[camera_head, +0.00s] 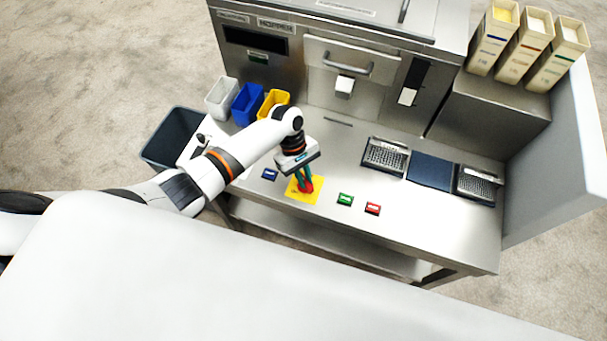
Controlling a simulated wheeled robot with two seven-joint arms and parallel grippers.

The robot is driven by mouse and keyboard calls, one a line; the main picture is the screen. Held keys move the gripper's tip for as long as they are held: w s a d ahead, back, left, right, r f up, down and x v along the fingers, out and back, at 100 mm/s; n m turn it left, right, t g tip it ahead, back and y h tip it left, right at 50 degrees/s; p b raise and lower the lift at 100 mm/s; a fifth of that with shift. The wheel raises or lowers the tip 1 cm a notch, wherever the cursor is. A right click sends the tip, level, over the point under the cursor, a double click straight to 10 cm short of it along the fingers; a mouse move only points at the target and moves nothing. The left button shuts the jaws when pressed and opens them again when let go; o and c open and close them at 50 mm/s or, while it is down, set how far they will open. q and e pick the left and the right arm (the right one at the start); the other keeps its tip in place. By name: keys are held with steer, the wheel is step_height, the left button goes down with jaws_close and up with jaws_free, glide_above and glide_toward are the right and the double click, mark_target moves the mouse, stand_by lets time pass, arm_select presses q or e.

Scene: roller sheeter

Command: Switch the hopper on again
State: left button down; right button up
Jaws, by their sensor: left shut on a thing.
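My left gripper (303,187) points down at the front of the steel worktop, over a yellow plate (316,193). A red part (307,186) shows between and beside the teal fingers. The gripper is shut on this red part, which looks like a switch knob on the yellow plate; the fingers hide much of it, so its turn position cannot be told. The hopper panel (275,26) is at the machine's upper left, with a dark display (254,40) and a small green indicator (258,57) below it. My right gripper is not in view.
A blue button (269,174) is left of the plate; a green button (345,199) and red button (372,208) are right. White, blue and yellow bins (248,104) stand at the worktop's left. Dark trays (386,156) lie right. Tall cream containers (525,46) stand at upper right.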

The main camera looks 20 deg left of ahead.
arm_select(q)
steer(key=m+y, duration=0.1)
steer(key=m, duration=0.1)
steer(key=m+g, duration=0.1)
steer(key=m, duration=0.2)
steer(key=shift+w+d+m+y, duration=0.1)
steer(key=shift+d+m+y, duration=0.1)
steer(key=shift+m+y, duration=0.15)
steer(key=m+y, duration=0.1)
steer(key=m, duration=0.1)
steer(key=m+y, duration=0.1)
steer(key=m, duration=0.2)
steer(key=shift+d+g, duration=0.1)
steer(key=shift+g, duration=0.3)
steer(key=shift+m, duration=0.35)
steer(key=c, duration=1.4)
jaws_free()
steer(key=b+v, duration=0.1)
steer(key=v, duration=1.1)
steer(key=shift+d, duration=0.15)
